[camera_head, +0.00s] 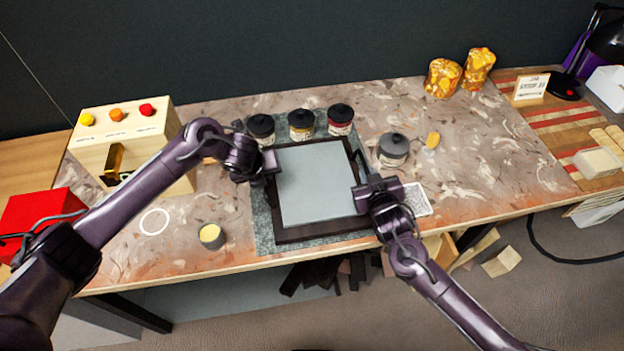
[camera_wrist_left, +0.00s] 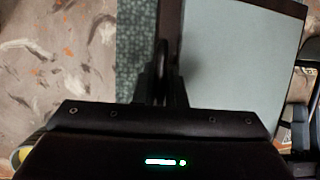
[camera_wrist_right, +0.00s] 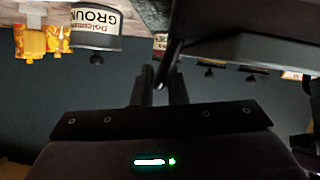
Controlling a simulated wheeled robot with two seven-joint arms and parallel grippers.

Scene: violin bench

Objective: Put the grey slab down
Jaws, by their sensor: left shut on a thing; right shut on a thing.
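The grey slab (camera_head: 316,184) is a flat pale grey-blue panel with a dark brown border, over a speckled grey-green mat (camera_head: 262,222) in the middle of the bench. My left gripper (camera_head: 272,165) is shut on its left edge, and my right gripper (camera_head: 362,187) is shut on its right edge. In the left wrist view the slab (camera_wrist_left: 235,55) lies right of the fingers (camera_wrist_left: 163,85). I cannot tell whether the slab touches the mat.
Several dark-lidded jars stand close behind the slab, including a red-labelled one (camera_head: 340,120). A grey jar (camera_head: 393,150) stands to the right. A cream-coloured box with coloured knobs (camera_head: 125,135) and a small yellow-topped pot (camera_head: 211,236) are left.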

